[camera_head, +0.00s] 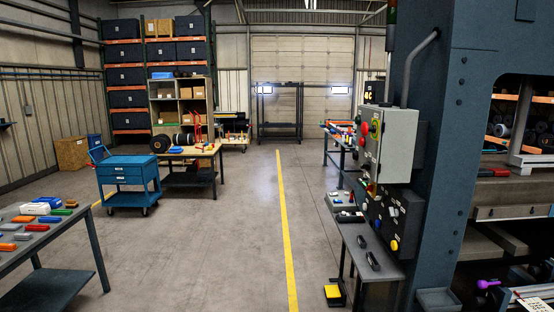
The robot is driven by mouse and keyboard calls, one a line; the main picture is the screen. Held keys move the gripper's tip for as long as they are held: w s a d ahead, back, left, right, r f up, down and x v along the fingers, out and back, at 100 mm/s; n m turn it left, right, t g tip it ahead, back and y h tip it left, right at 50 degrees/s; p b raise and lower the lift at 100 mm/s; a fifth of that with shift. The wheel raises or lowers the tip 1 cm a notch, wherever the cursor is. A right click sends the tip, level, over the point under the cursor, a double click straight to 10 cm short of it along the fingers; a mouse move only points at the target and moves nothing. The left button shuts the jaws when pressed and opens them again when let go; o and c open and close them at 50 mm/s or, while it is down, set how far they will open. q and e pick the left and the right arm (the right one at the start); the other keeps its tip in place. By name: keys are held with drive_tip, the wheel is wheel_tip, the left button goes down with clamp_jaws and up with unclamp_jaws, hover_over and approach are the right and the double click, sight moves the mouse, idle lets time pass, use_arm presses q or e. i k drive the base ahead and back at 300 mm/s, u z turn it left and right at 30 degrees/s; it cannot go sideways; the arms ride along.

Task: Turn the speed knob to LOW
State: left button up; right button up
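A grey control box (398,142) is fixed to the dark blue press column at centre right, seen at an angle. Its face carries a red button, a yellow-and-red button and other small controls. A black panel (403,222) sits below it, with small pale knobs or switches (391,210) and a yellow button (394,245). I cannot tell which control is the speed knob, and no label or pointer setting is readable. Neither of my grippers shows in the head view.
A small dark table (372,243) with black handles on it stands below the panel. A yellow pedal (334,294) is on the floor. The press column (436,190) blocks the right. The floor around the yellow line (284,220) is clear. A workbench (40,240) stands left.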

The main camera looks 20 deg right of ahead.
sight(366, 165)
drive_tip(key=u, duration=0.4)
drive_tip(key=i, duration=1.35)
drive_tip(key=u, duration=0.05)
